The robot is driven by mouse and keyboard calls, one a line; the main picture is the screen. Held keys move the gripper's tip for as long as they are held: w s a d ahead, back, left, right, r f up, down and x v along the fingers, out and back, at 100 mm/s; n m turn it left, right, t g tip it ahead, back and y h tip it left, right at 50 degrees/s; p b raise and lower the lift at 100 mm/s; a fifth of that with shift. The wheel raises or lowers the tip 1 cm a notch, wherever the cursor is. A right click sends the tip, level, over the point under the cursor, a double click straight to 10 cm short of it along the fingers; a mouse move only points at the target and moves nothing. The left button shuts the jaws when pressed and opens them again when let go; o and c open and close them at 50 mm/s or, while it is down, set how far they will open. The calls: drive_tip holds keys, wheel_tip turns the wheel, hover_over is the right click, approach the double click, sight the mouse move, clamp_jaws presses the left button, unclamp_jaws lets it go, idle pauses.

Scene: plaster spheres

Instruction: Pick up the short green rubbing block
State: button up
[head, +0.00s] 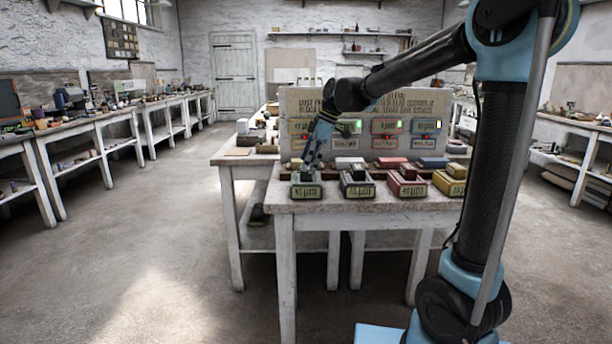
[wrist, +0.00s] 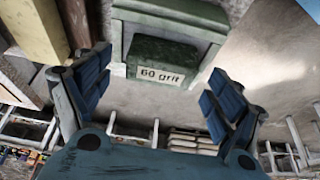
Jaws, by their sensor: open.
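In the wrist view a dark green block (wrist: 165,55) bearing a "60 grit" label lies between the spread fingers of my gripper (wrist: 160,68). It sits against a paler green holder (wrist: 172,17). Clear gaps show between the block's sides and the blue finger pads. In the head view my gripper (head: 312,160) points down just above the green labelled holder (head: 306,191) at the left front of the table. The block there is small and partly hidden by the fingers. My gripper is open and holds nothing.
Black (head: 357,191), red (head: 407,190) and yellow (head: 449,184) labelled holders stand in a row to the right. A sign panel (head: 365,105) with small lights stands behind. The white table (head: 380,207) has a narrow bare front edge. Open floor lies left of it.

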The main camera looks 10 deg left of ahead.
drive_tip(key=shift+x, duration=1.15)
drive_tip(key=c, duration=1.3)
wheel_tip(320, 180, up, 10)
drive_tip(key=shift+r, duration=0.1)
